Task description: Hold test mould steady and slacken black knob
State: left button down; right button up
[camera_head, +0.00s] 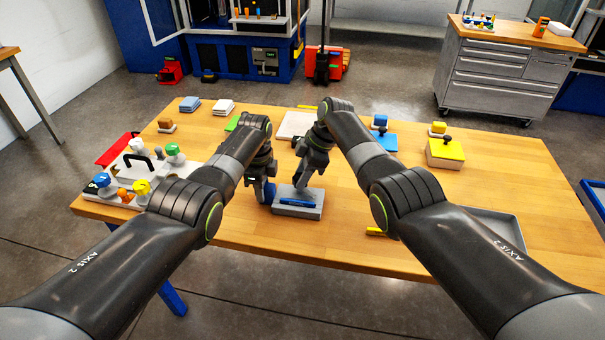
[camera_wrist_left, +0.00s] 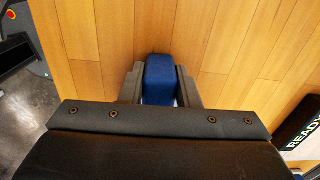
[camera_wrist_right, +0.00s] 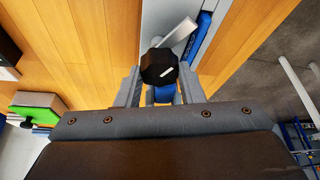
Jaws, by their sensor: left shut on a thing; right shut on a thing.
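The test mould, a grey block (camera_head: 297,204) with a blue strip on its front, sits on the table just in front of my grippers. My left gripper (camera_head: 264,188) is shut on a blue block at the mould's left side; the blue block (camera_wrist_left: 160,78) shows between its fingers in the left wrist view. Whether it is joined to the mould is hidden. My right gripper (camera_head: 302,184) points down over the mould. In the right wrist view the black knob (camera_wrist_right: 158,66), with a pale mark, sits between its fingertips, and they are shut on it.
A white caddy (camera_head: 125,165) with coloured knobs stands at the left. A grey tray (camera_head: 497,225) is at the right, partly behind my right arm.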

dwell(0.4)
jog(key=o, duration=1)
jog(key=v, duration=1.2)
